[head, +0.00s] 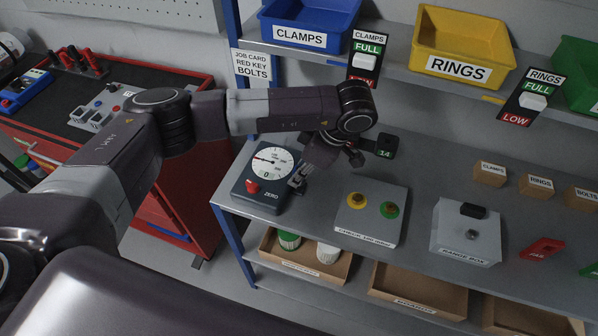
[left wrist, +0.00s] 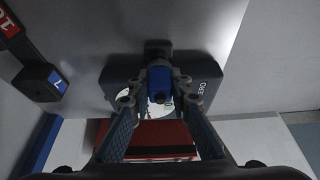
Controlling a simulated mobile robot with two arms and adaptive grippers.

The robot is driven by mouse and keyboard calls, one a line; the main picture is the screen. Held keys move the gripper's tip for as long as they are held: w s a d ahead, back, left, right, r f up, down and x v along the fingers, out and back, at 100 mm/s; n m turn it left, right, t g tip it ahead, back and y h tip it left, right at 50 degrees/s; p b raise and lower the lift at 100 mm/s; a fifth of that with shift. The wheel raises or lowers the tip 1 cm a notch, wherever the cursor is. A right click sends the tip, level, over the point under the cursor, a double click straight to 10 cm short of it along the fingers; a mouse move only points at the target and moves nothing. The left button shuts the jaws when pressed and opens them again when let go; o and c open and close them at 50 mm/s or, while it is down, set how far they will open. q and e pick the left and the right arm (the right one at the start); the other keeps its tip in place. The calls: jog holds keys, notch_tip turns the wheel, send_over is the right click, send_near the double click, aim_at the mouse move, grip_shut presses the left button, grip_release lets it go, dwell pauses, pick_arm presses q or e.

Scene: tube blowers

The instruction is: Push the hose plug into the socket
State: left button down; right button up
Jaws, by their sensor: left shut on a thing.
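The gauge box (head: 272,196), dark with a white dial and a red button, stands at the left end of the grey bench; it also shows in the left wrist view (left wrist: 207,72). My left gripper (head: 299,181) is at its right side. In the left wrist view my left gripper (left wrist: 160,88) is shut on a small blue piece (left wrist: 159,78), seemingly the hose plug. A dark block (left wrist: 158,48) lies just beyond it at the box's edge. I cannot make out the socket opening or whether the plug is in it. My right gripper is not in view.
A grey panel (head: 371,229) with yellow and green knobs and a grey box (head: 465,240) stand further right. Blue (head: 310,20) and yellow (head: 462,42) bins sit on the shelf above. A red cabinet (head: 195,175) is at left.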

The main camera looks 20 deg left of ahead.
pick_arm(q)
jog(key=shift+f, duration=0.3)
jog(key=c, duration=1.7)
grip_release()
jog(key=shift+r, duration=0.15)
jog(key=v, duration=1.2)
